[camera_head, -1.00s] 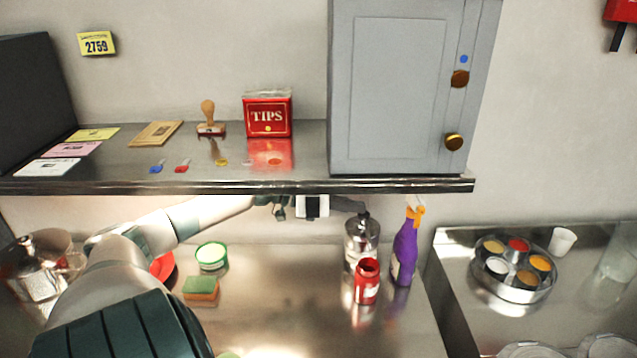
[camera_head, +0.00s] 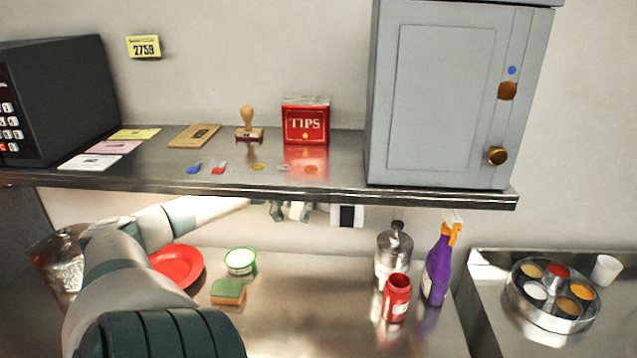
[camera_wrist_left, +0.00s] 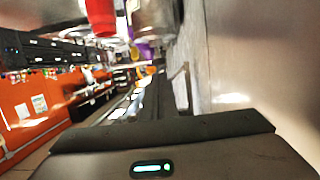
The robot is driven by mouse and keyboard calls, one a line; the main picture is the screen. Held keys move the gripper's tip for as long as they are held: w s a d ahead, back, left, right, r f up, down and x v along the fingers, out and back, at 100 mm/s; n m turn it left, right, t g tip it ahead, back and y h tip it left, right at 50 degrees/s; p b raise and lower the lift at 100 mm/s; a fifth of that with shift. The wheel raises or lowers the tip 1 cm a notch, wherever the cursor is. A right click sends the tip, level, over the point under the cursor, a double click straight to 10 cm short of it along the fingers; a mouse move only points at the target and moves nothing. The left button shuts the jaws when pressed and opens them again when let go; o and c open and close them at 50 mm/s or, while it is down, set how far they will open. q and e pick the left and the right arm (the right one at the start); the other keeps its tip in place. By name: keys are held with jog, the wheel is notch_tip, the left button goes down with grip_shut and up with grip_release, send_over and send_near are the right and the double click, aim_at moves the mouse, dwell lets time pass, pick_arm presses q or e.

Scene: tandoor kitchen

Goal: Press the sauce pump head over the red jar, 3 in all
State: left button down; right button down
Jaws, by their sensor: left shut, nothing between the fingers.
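The red jar (camera_head: 396,298) stands open-topped on the steel counter in the head view. Just behind it stands the silver sauce pump bottle (camera_head: 393,262) with a dark pump head (camera_head: 397,227) on top. My left gripper (camera_head: 350,215) is under the shelf, left of the pump head and apart from it in the picture. It is shut and empty; its fingertips are hard to make out. In the left wrist view the red jar (camera_wrist_left: 100,15) and the silver bottle (camera_wrist_left: 153,18) are cut off at the top edge. My right gripper is not in view.
A purple spray bottle (camera_head: 437,272) stands close right of the pump. The shelf (camera_head: 330,170) hangs low above my left arm. A sponge (camera_head: 228,292), a green-rimmed tub (camera_head: 240,261) and a red plate (camera_head: 178,266) lie left. The middle counter is clear.

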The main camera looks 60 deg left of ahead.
pick_arm(q)
jog(key=v, duration=0.8)
jog(key=shift+b, duration=0.35)
jog(key=shift+s+r, duration=0.15)
